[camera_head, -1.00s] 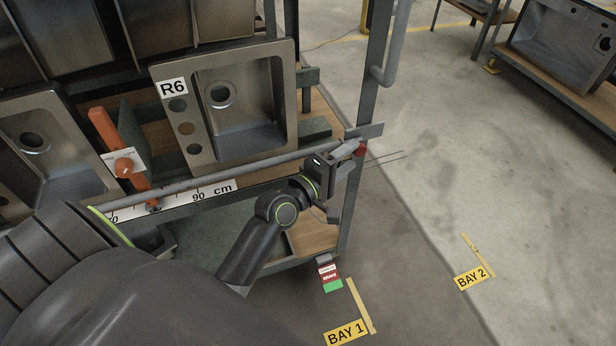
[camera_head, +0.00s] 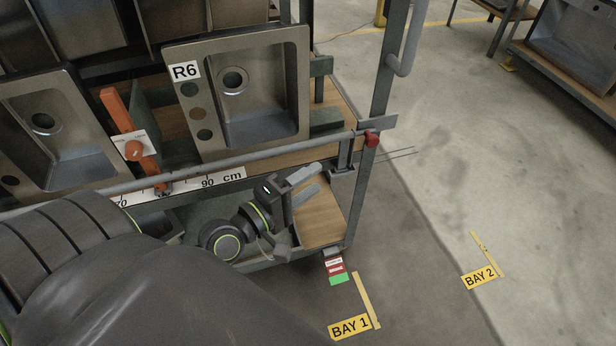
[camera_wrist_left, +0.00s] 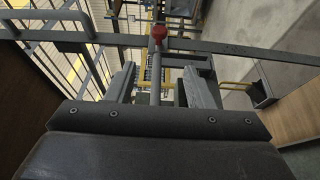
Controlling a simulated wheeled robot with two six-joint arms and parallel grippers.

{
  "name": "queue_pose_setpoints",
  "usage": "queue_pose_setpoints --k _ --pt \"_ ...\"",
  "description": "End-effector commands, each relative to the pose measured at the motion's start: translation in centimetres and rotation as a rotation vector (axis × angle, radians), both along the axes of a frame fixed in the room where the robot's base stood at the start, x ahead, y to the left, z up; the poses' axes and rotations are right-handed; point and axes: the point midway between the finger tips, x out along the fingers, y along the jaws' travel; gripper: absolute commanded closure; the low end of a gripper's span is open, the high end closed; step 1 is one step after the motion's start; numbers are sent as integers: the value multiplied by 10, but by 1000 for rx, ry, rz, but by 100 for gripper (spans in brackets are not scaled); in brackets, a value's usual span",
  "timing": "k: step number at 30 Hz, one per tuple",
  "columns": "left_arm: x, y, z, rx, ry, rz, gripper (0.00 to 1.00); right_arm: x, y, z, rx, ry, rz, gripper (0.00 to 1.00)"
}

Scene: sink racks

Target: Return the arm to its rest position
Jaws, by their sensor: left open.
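My left gripper (camera_head: 310,184) is open and empty in the head view, in front of the rack's right end and below its front rail (camera_head: 240,159). A red-ended latch (camera_head: 372,139) sits on the rail by the right post, above and to the right of the fingertips, apart from them. In the left wrist view both fingers of my left gripper (camera_wrist_left: 158,86) show spread apart, with the red knob (camera_wrist_left: 158,33) beyond them. My right gripper is not in view.
The rack holds a steel sink marked R6 (camera_head: 250,95) and an orange lever (camera_head: 128,125). A scale strip (camera_head: 215,182) runs along the rail. The rack post (camera_head: 378,90) stands right of the gripper. Open concrete floor (camera_head: 450,160) lies to the right.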

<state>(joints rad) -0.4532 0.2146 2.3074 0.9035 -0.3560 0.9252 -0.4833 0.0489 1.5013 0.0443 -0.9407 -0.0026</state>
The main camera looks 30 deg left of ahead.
Motion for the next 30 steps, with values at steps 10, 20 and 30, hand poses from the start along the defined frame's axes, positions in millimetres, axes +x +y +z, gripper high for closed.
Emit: queue_pose_setpoints --k 10,20,30 --pt "0 0 0 0 0 0 52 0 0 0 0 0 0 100" --pt "0 9 -87 271 178 -2 52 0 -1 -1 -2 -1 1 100" --pt "-96 33 -319 984 723 -342 52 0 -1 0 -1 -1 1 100"
